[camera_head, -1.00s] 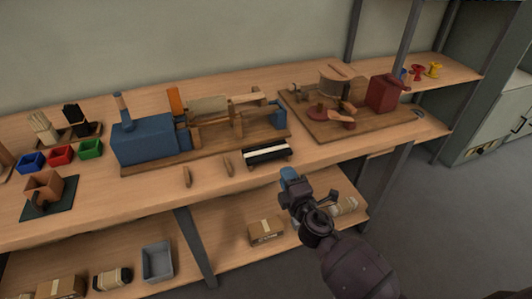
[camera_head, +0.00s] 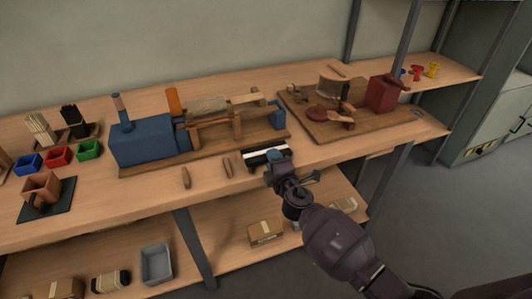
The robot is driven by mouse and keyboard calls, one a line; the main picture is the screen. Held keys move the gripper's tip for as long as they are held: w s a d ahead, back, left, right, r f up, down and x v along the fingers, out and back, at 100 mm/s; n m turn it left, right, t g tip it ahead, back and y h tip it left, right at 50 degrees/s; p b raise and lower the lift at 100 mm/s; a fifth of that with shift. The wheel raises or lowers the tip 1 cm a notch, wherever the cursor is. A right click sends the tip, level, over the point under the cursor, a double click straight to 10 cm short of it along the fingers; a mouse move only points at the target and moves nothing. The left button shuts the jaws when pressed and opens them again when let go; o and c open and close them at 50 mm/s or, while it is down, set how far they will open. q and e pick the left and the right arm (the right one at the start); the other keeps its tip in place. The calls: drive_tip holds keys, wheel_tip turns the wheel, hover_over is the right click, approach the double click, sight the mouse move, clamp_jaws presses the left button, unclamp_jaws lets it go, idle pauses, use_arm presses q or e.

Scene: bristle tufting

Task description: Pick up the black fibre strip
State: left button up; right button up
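The black fibre strip (camera_head: 253,164) lies near the front edge of the bench, in a small dark piece that also bears a white strip (camera_head: 255,154). I cannot clearly separate the black strip from its dark surround. My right gripper (camera_head: 275,158) comes in from the lower right and is over the right part of this piece, hiding some of it. Its fingers are too small and hidden to tell whether they are open or shut, or touching the strip. My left gripper is not in view.
A blue machine (camera_head: 140,144) on a wooden board stands behind the strip. Another board (camera_head: 370,125) with a red box (camera_head: 383,93) is at the right. Two small wooden pieces (camera_head: 186,178) lie left of the strip. A lower shelf (camera_head: 215,255) holds boxes and a grey bin (camera_head: 157,263).

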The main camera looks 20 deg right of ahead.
clamp_jaws()
